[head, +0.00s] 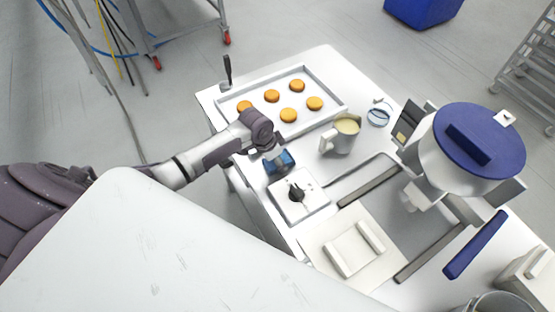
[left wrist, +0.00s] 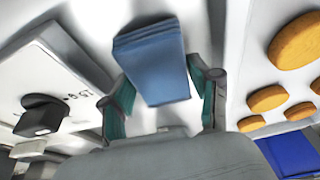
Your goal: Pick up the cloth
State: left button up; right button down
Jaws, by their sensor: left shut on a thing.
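The cloth (head: 281,163) is a folded blue piece at the left part of the white worktop. It fills the space between the fingers in the left wrist view (left wrist: 152,62), its layered folded edge towards the top. My left gripper (head: 270,154) is shut on the cloth, with one green-lined finger at each side of it. I cannot tell whether the cloth touches the worktop. My right gripper does not show in either view.
A tray (head: 233,106) with several round orange-brown pieces lies behind the gripper. A jug (head: 341,136) stands to the right. A white box with a black knob (head: 298,195) is just in front of the cloth. A machine with a blue lid (head: 478,140) stands at the right.

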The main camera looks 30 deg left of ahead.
pick_arm(q)
notch_tip(320, 180, up, 4)
jog(key=shift+w+f+b, duration=0.1)
jog(key=shift+f+b, duration=0.15)
jog(key=shift+b, duration=0.2)
jog(key=s+d+r+b, duration=0.2)
jog(key=d+r, duration=0.5)
jog(key=d, duration=0.4)
jog(key=shift+s+d, duration=0.15)
jog(key=shift+s, duration=0.55)
jog(key=shift+r, duration=0.1)
